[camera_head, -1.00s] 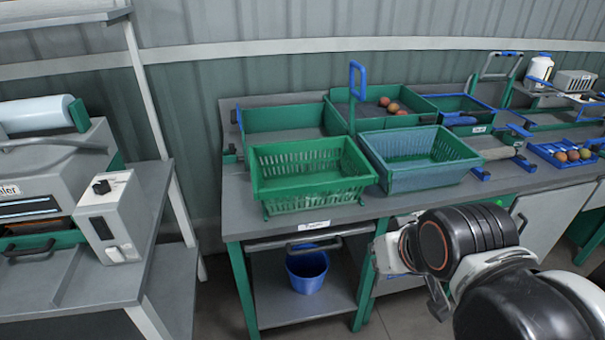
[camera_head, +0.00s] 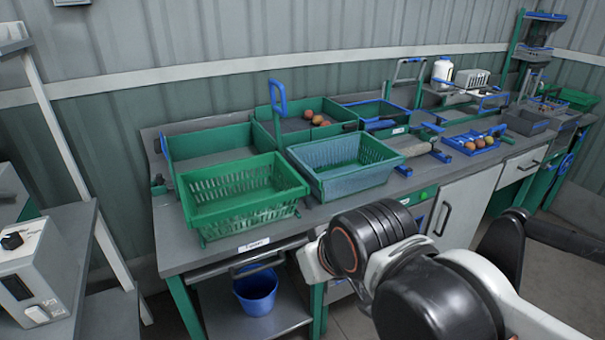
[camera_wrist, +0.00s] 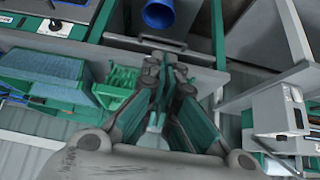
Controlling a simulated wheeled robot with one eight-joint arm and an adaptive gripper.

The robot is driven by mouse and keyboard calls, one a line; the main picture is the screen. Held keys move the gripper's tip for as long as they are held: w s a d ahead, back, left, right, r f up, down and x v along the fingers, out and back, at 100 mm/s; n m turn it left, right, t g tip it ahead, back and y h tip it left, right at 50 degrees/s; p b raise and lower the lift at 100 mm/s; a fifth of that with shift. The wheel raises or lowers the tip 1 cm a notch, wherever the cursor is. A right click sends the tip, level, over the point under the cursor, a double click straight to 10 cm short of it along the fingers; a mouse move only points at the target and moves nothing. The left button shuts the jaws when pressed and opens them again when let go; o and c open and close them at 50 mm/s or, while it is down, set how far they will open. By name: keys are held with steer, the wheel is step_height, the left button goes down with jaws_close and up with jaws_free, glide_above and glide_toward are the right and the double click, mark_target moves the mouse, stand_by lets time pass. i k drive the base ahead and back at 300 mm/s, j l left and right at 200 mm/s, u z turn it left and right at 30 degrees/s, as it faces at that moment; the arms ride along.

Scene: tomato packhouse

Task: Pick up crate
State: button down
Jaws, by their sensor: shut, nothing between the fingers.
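A green slatted crate (camera_head: 243,209) stands at the front left of the workbench, near its front edge. Beside it on the right is a green crate with blue-grey mesh-like sides (camera_head: 350,183). Both look empty. In the wrist view, which is upside down, the green crate (camera_wrist: 118,82) is partly hidden behind my gripper (camera_wrist: 172,72), and the blue-grey crate (camera_wrist: 48,82) is to its left. My gripper is shut and empty, apart from both crates. In the head view my arm is in front of the bench, and the fingers are hidden.
The grey workbench (camera_head: 222,258) has a blue bucket (camera_head: 257,290) on its lower shelf. Behind the crates are green bins, one holding tomatoes (camera_head: 308,114). A blue tray of tomatoes (camera_head: 470,145) sits to the right. A grey machine (camera_head: 28,275) stands at left.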

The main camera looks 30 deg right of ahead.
mark_target(331, 168)
steer(key=i+l+u, duration=0.1)
steer(key=l+u, duration=0.2)
steer(key=l, duration=0.7)
steer(key=l+u, duration=0.25)
steer(key=l, duration=0.75)
